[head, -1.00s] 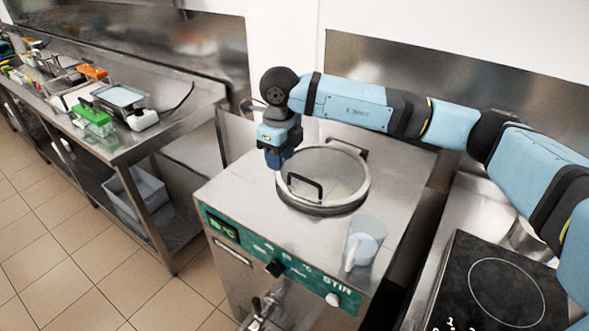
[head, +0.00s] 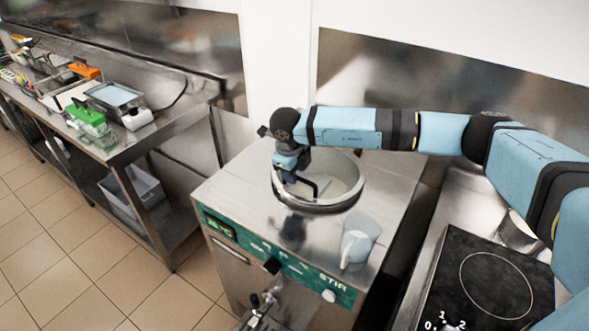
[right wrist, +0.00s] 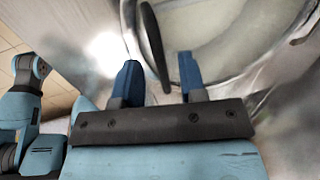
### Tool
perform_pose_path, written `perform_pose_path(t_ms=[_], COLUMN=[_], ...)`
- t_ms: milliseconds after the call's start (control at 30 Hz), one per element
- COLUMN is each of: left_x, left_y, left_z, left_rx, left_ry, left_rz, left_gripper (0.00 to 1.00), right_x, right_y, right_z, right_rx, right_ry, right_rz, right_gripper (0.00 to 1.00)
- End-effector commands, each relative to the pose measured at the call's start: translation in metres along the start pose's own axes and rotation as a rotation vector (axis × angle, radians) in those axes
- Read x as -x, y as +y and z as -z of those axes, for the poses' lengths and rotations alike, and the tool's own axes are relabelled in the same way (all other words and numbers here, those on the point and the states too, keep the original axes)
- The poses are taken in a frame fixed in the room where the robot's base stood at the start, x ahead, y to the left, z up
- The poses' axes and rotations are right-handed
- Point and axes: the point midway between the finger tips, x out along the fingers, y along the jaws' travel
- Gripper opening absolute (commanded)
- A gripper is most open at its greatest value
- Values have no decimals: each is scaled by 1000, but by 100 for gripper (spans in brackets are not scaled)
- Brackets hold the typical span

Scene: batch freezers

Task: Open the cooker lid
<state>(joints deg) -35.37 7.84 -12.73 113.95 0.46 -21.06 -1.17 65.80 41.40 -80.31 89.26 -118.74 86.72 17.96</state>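The cooker (head: 250,209) is a steel cabinet with a green control panel. The lid's black bar handle (head: 320,189) stands up at the left of the lid. My right gripper (head: 291,178) points down at the handle's left end. In the right wrist view, its two blue fingers (right wrist: 158,70) are apart, with the dark handle (right wrist: 151,40) running between them. Contact is not clear. My left gripper does not show.
A clear jug (head: 358,240) stands on the cooker top in front of the lid. A black hob (head: 490,285) lies at the right. A steel bench (head: 120,150) with scales and tools stands at the left. The cooker's front left top is clear.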

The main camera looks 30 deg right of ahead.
Motion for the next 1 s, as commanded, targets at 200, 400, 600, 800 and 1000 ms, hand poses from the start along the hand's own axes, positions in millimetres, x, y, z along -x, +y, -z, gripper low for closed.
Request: perform_pose_path(t_ms=[200, 400, 600, 800, 1000], left_x=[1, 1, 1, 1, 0], left_y=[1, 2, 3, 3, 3], left_z=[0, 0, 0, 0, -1], left_rx=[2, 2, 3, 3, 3], left_ry=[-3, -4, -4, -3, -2], left_rz=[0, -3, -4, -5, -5], left_gripper=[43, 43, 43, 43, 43], right_x=[-8, -8, -8, -7, 3], right_y=[0, 0, 0, 0, -8], right_z=[0, 0, 0, -1, -9], right_rx=[0, 0, 0, 0, -2], right_ry=[-1, -1, -1, -2, -4], right_rz=[0, -1, -1, -3, -43], right_gripper=[38, 36, 0, 0, 0])
